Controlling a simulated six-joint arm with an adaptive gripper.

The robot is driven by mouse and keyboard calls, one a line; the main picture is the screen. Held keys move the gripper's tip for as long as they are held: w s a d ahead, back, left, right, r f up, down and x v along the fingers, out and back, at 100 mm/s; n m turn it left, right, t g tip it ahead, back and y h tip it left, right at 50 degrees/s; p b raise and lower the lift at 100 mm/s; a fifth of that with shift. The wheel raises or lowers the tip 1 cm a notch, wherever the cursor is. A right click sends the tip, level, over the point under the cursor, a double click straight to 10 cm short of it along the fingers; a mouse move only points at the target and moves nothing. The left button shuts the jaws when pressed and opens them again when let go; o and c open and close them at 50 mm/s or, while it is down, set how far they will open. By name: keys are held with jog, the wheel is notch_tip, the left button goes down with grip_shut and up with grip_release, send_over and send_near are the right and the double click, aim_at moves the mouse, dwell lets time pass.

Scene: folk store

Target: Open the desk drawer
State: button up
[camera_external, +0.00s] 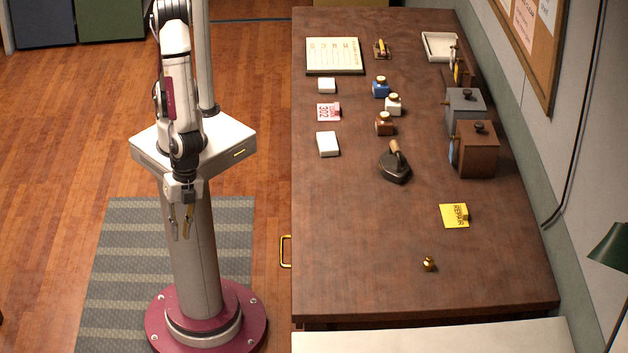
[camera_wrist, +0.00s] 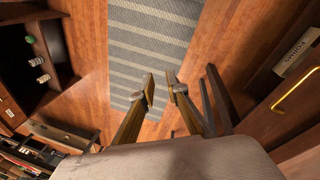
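The wooden desk (camera_external: 345,250) stands to the right of my arm in the external view. A brass drawer handle (camera_external: 285,251) sticks out from its left side, near the front end. In the wrist view a brass handle (camera_wrist: 296,91) shows at the right edge on a wooden front, below a pale label (camera_wrist: 297,52). The drawer's face is mostly hidden in the external view. My gripper (camera_external: 180,234) hangs pointing down to the left of the desk, apart from the handle. In the wrist view its fingers (camera_wrist: 161,83) are parted with nothing between them.
A striped grey rug (camera_external: 118,265) lies on the wood floor under my base. On the desk stand small bottles (camera_external: 381,87), an iron (camera_external: 395,165), boxes (camera_external: 474,150) and a brass weight (camera_external: 429,264). Floor between my gripper and the desk is clear.

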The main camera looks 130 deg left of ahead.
notch_tip(320, 180, down, 7)
jog(key=w+d, duration=0.2)
jog(key=d, duration=0.1)
jog(key=m+t+y, duration=0.5)
jog(key=t+y, duration=0.6)
jog(key=y, duration=0.2)
send_near(282, 251)
jog(key=w+a+f, duration=0.1)
jog(key=shift+w+a+f, duration=0.15)
jog(key=shift+w+a, duration=0.05)
jog(key=shift+w, duration=0.05)
jog(key=shift+w+a+f, duration=0.1)
jog(key=shift+a, duration=0.05)
jog(key=shift+x, duration=3.7)
jog(key=shift+a, duration=0.1)
